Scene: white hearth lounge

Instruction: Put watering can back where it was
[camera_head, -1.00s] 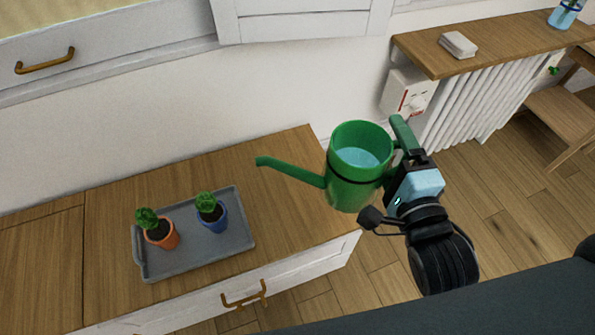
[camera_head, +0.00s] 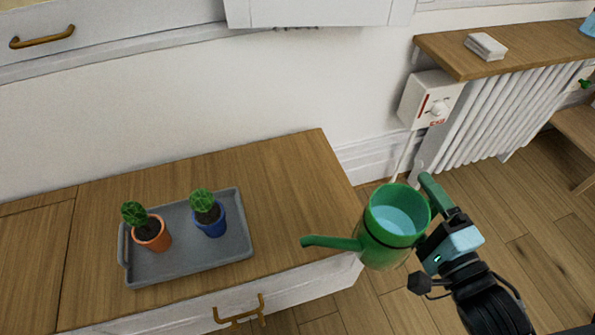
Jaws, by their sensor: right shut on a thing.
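The green watering can (camera_head: 384,246) is upright with pale blue water showing inside. Its spout points left, over the right end of the wooden counter. My right gripper (camera_head: 436,222) is shut on its handle, on the can's right side. The can's body is at the counter's right edge in the picture; I cannot tell its height above the counter. My left gripper is not in view.
A grey tray (camera_head: 182,264) on the wooden counter (camera_head: 283,185) holds an orange pot (camera_head: 153,234) and a blue pot (camera_head: 212,222) with small plants. The counter between tray and can is clear. A radiator (camera_head: 497,128) under a wooden shelf (camera_head: 520,46) stands at the right.

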